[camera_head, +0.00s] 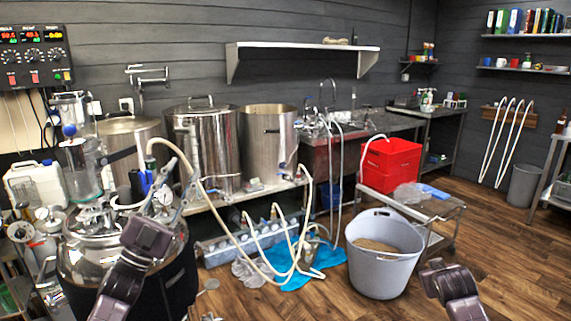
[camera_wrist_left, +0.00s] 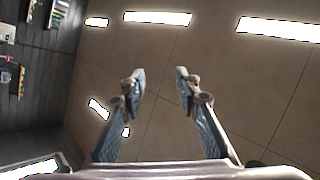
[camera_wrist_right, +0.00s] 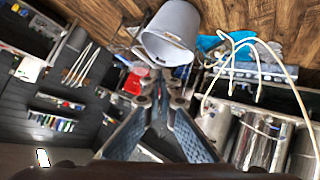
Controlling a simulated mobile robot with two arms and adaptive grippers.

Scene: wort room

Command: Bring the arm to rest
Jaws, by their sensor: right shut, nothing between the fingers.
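My left arm (camera_head: 130,270) rises at the lower left of the head view, in front of the steel vessel with the gauges. In the left wrist view my left gripper (camera_wrist_left: 158,80) points up at the ceiling, with its two fingers well apart and nothing between them. My right arm (camera_head: 452,288) shows at the lower right of the head view, near the grey bucket. In the right wrist view my right gripper (camera_wrist_right: 161,86) has its fingers drawn together, with nothing held. The right fingers are not clearly seen in the head view.
A grey bucket (camera_head: 384,262) of grain stands on the wooden floor by a low cart with red crates (camera_head: 391,163). The gauged steel vessel (camera_head: 92,262) stands close to my left arm. Large kettles (camera_head: 200,143) and hoses are behind. Floor at the right is clear.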

